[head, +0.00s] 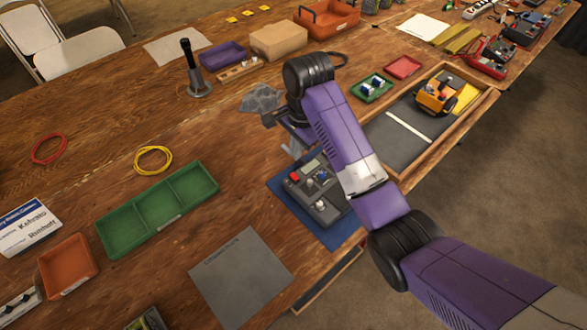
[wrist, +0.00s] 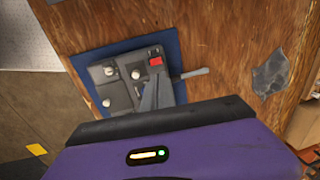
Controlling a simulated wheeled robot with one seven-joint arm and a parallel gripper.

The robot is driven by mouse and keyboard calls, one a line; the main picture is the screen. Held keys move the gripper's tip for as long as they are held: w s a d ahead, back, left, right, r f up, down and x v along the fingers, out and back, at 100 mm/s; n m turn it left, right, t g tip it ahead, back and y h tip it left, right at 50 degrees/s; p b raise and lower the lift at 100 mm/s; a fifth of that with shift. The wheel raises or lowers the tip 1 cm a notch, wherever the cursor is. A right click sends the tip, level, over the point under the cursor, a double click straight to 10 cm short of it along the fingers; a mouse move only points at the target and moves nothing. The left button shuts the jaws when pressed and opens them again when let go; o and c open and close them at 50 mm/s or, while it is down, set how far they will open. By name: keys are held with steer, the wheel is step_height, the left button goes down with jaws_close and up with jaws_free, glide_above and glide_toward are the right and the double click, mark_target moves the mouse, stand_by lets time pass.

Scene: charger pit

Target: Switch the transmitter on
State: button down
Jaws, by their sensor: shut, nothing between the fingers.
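The transmitter (head: 327,212) is a dark grey box with knobs, a small display and a red switch (head: 294,177). It lies on a blue mat (head: 279,189) near the table's front edge, and also shows in the wrist view (wrist: 120,72). My gripper (head: 296,156) is shut and empty, pointing down by the transmitter's far side. In the wrist view its grey fingertips (wrist: 157,80) appear just below the red switch (wrist: 155,62). I cannot tell whether they touch the box. The switch's position is too small to read. My arm hides the transmitter's right side.
A green divided tray (head: 158,210) and a grey sheet (head: 240,276) lie left of the transmitter. A wooden-framed pit (head: 410,158) with a yellow vehicle (head: 436,96) is at right. A grey patch (head: 261,98) lies behind my gripper. Bare wood lies between tray and mat.

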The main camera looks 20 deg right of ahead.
mark_target(292, 174)
steer(key=f, duration=0.6)
steer(key=w+f, duration=0.1)
steer(key=f, duration=0.2)
steer(key=shift+a+f+p, duration=0.15)
steer(key=shift+f+p, duration=0.15)
steer(key=shift+p, duration=0.1)
steer(key=shift+w+f, duration=0.1)
